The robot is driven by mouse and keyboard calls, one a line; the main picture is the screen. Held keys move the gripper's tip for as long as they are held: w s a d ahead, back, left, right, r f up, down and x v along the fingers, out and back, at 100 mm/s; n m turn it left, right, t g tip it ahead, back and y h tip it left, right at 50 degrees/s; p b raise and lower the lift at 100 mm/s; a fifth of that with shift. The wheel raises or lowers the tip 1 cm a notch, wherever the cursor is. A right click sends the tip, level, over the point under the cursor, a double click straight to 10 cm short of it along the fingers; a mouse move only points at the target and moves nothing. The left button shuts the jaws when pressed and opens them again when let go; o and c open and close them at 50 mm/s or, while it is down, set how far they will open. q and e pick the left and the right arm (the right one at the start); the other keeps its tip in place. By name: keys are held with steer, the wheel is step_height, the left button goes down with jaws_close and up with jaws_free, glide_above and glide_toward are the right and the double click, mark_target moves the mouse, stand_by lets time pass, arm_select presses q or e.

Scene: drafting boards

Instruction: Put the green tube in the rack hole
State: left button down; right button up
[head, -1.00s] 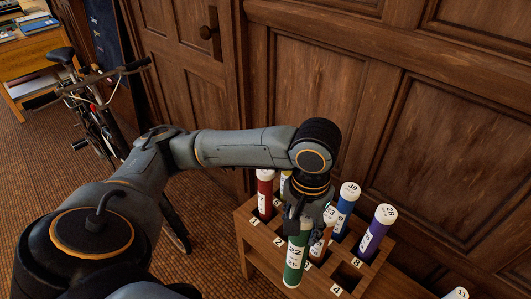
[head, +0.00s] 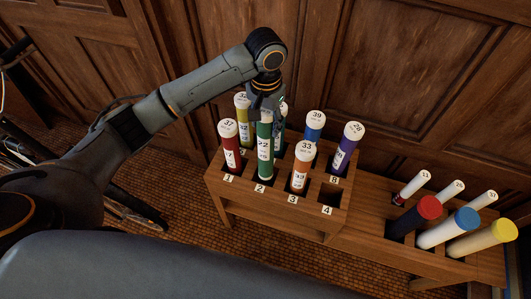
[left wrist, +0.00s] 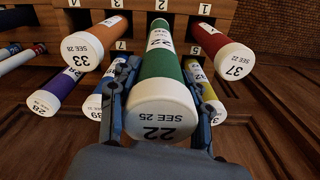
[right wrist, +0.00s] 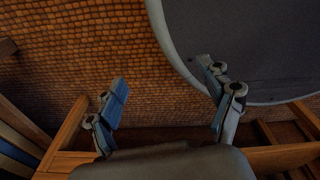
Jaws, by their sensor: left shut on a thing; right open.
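The green tube (head: 264,148), numbered 22 with a white cap, stands upright at hole 2 in the rack's front row. Its lower end appears to be inside the hole. My left gripper (head: 265,103) is shut on its upper part from above. In the left wrist view, the fingers (left wrist: 158,72) flank the green tube (left wrist: 164,92), whose white cap faces the camera. The wooden rack (head: 227,192) has numbered holes; front hole 4 (head: 329,194) is empty. My right gripper (right wrist: 164,76) is open and empty, with floor behind it.
Near the green tube stand a red tube (head: 231,147), yellow tube (head: 243,122), orange tube (head: 301,170), blue tube (head: 312,130) and purple tube (head: 345,150). A lower wooden stand (head: 370,228) at the right holds several tubes. Panelled wood closes the back.

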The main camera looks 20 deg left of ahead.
mark_target(266, 147)
arm_select(q)
step_height(266, 147, down, 11)
steer(key=shift+f, duration=0.1)
stand_by(0.3)
steer(key=c, duration=0.6)
jaws_free()
steer(key=shift+f, duration=0.1)
step_height(266, 147, up, 12)
steer(key=shift+r, duration=0.2)
